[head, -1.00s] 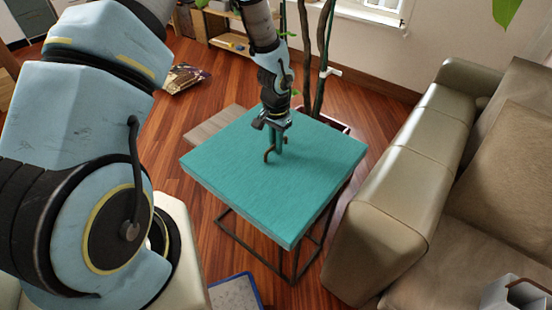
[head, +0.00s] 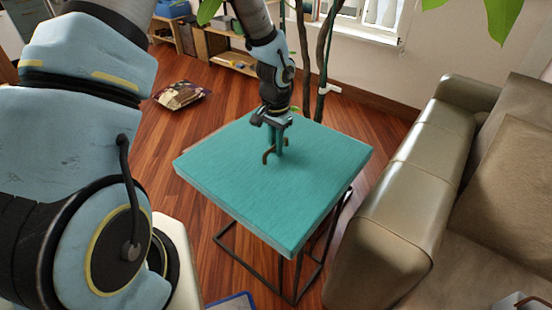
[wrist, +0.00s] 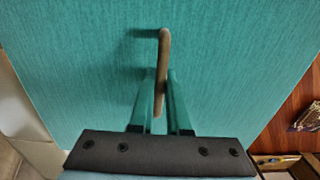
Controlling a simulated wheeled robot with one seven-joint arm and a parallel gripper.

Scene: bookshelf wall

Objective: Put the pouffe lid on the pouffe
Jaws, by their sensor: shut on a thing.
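The pouffe lid (head: 300,190) is a flat teal square with a small brown loop handle (head: 265,157). My gripper (head: 275,150) points down at the lid and is shut on the handle. The wrist view also shows the handle (wrist: 164,60) between my two fingers (wrist: 158,100), with the teal top (wrist: 70,60) filling most of the picture. A dark open wire frame (head: 250,257), apparently the pouffe, stands on the floor beneath the lid. The lid looks about level and hides the frame's top. I cannot tell whether they touch.
A beige leather sofa (head: 400,190) stands close on the right. A patterned cushion (head: 182,95) lies on the wooden floor (head: 145,150) at back left. Plant stems (head: 322,70) rise behind the lid, and a low shelf (head: 225,48) stands at the back wall.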

